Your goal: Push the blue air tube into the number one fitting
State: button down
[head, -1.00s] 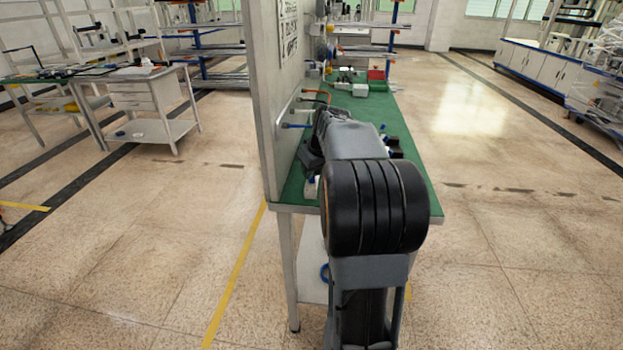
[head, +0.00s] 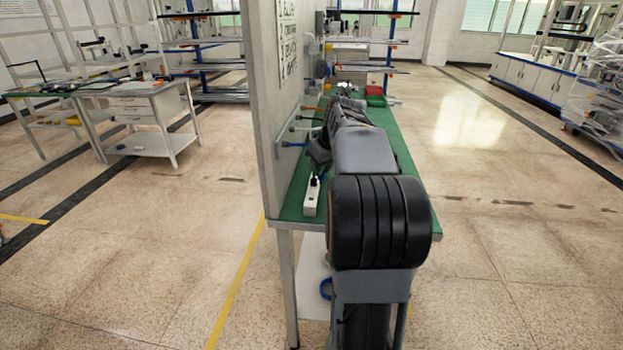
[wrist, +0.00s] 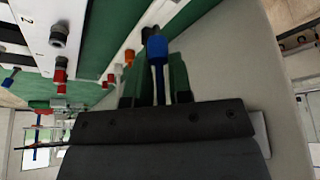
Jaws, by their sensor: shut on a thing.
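In the wrist view, my gripper (wrist: 156,88) is shut on the blue air tube (wrist: 158,78), which stands between the two green finger pads. The wider blue end (wrist: 156,47) points away from the gripper. A dark fitting (wrist: 151,32) lies just beyond that end; I cannot tell whether they touch. I cannot read a number on it. In the head view, a blue line (head: 294,144) comes out of the upright panel towards my gripper (head: 318,155), whose fingertips are mostly hidden by my arm.
The upright panel (head: 264,90) stands close on the left of the green bench (head: 292,212). A white block (head: 311,200) with a dark top fitting stands near the bench's front. Orange (wrist: 129,57) and red (wrist: 118,70) fittings line a white strip. The floor to the right is open.

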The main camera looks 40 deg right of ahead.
jog(key=s+d+r+p, duration=0.2)
jog(key=s+d+r, duration=0.3)
jog(key=d, duration=0.4)
jog(key=f+b, duration=0.2)
jog(key=b, duration=0.1)
jog(key=a+f+b, duration=0.1)
jog(key=f+b, duration=0.2)
jog(key=b, duration=0.1)
jog(key=shift+s+a+f, duration=0.15)
jog(key=shift+a+f, duration=0.05)
jog(key=shift+f, duration=0.1)
dwell(2.2)
jog(key=shift+f+b, duration=0.85)
jog(key=shift+f, duration=0.7)
jog(key=c, duration=1)
grip_release()
jog(key=shift+r, duration=0.1)
jog(key=shift+o, duration=0.2)
jog(key=p+v, duration=0.4)
jog(key=v, duration=1)
